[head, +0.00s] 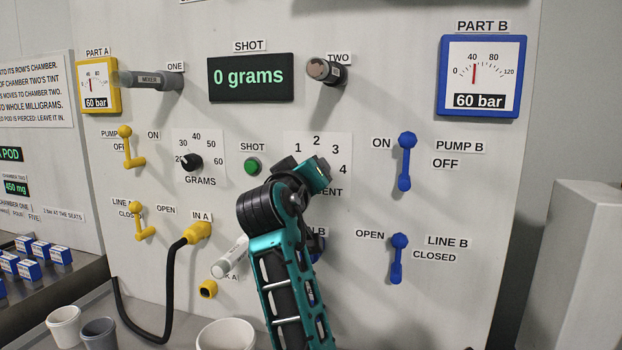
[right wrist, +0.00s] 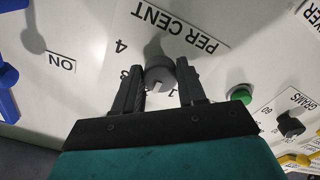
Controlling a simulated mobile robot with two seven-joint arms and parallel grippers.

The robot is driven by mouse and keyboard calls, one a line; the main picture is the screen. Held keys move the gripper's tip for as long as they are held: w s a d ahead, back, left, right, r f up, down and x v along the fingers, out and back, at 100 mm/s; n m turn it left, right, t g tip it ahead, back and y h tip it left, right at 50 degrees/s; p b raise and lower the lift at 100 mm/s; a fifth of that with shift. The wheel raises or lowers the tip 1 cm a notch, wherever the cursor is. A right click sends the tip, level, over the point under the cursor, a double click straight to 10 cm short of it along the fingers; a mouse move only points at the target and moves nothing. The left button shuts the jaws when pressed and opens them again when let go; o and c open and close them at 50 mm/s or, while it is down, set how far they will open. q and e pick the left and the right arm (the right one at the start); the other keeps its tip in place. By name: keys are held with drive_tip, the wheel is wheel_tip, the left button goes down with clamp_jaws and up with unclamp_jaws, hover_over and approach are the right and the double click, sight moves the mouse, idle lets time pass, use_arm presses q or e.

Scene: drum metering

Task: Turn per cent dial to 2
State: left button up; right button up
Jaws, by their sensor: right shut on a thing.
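The per cent dial (right wrist: 160,74) is a dark grey round knob on the upright panel. In the right wrist view, my right gripper (right wrist: 161,84) is shut on it, with one finger on each side. A pale mark shows on the knob's lower side, toward the numerals; fingers partly cover these, so I cannot tell which number it faces. In the head view, my right gripper (head: 314,176) is at the dial and hides the knob. The per cent scale (head: 318,147) shows 1, 2, 3 and 4 around it. My left gripper is not in view.
The green shot button (head: 253,166) and the black grams dial (head: 191,162) are left of the per cent dial. Blue pump B (head: 405,160) and line B (head: 398,258) levers stand to the right. The display (head: 251,77) reads 0 grams.

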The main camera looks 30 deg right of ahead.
idle(0.4)
drive_tip(key=o, duration=1)
drive_tip(key=shift+o, duration=0.2)
drive_tip(key=b+v, duration=0.1)
drive_tip(key=v, duration=1.2)
